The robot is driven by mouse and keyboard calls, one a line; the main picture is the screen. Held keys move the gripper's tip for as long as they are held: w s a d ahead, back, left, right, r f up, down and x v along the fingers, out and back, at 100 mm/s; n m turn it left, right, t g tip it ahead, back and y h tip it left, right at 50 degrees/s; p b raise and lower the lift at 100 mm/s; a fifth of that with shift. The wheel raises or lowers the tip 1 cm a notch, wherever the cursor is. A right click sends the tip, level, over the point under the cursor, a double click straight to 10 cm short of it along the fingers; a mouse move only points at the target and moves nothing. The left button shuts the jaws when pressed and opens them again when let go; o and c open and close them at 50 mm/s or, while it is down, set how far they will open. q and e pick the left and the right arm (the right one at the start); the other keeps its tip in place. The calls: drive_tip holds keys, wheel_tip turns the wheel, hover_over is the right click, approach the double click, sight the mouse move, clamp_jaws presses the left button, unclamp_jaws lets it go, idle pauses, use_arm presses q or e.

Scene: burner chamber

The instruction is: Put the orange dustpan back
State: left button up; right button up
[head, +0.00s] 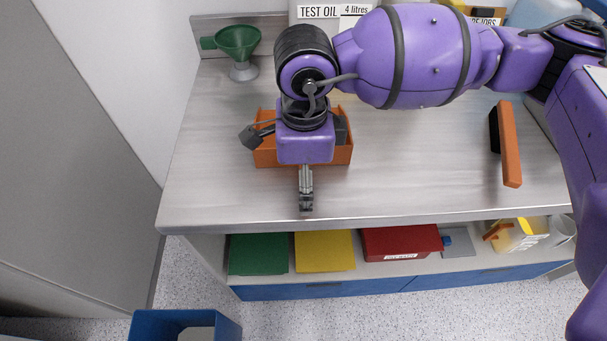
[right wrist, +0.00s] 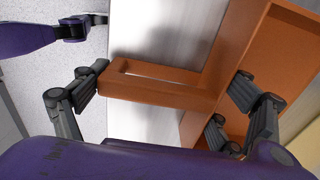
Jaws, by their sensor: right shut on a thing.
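The orange dustpan (head: 265,156) is at the left-middle of the bench, partly hidden under my right gripper (head: 303,160). In the right wrist view the dustpan (right wrist: 238,45) shows its tray at the right and its looped handle pointing left. My right gripper (right wrist: 165,105) is shut on the dustpan. One finger is against the handle's left end, and two fingers are at the tray side. I cannot tell whether the dustpan touches the bench top. My left gripper does not show in the head view.
A brush with an orange handle (head: 510,150) is at the right of the bench (head: 410,180). A green funnel (head: 238,42) stands at the back left. Below are green (head: 259,254), yellow (head: 324,251) and red boxes (head: 400,243). A blue bin (head: 150,328) stands on the floor.

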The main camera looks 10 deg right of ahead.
drive_tip(key=o, duration=1.2)
drive_tip(key=shift+r, duration=0.4)
wheel_tip(320, 180, up, 12)
drive_tip(key=shift+f, duration=0.25)
drive_tip(key=shift+f, duration=0.1)
